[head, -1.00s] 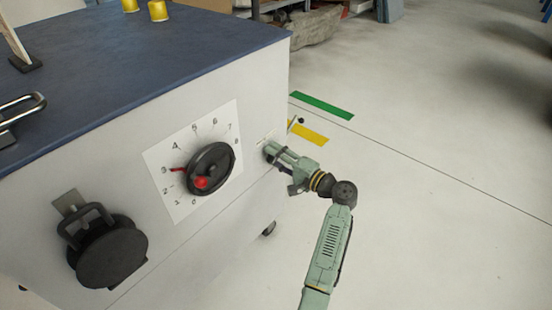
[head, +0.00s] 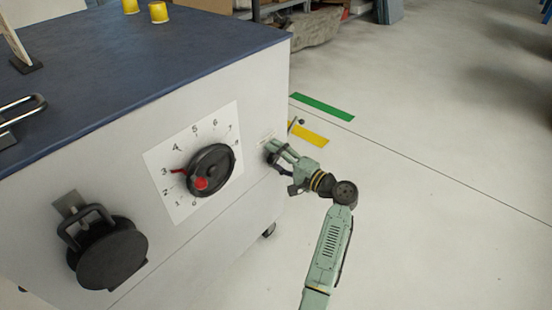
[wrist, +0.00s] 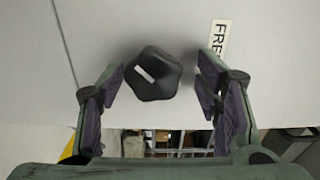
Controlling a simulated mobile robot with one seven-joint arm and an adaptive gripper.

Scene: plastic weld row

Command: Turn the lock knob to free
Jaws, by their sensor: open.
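The lock knob (wrist: 156,74) is a black lobed knob with a white mark, on the pale panel in the wrist view. A white label (wrist: 220,42) reading "FRE", its end hidden by my finger, is to the right of the knob. My gripper (wrist: 160,80) is open, with one finger on each side of the knob and visible gaps between. In the head view my gripper (head: 274,152) is at the right end of the cabinet's front face, and it hides the knob there.
The pale cabinet (head: 130,155) has a blue top. Its front carries a black handwheel (head: 214,165) with a numbered dial and red pointer, and a black round fitting (head: 112,258) with a handle. Yellow (head: 310,135) and green (head: 322,107) floor strips lie behind. Floor to the right is clear.

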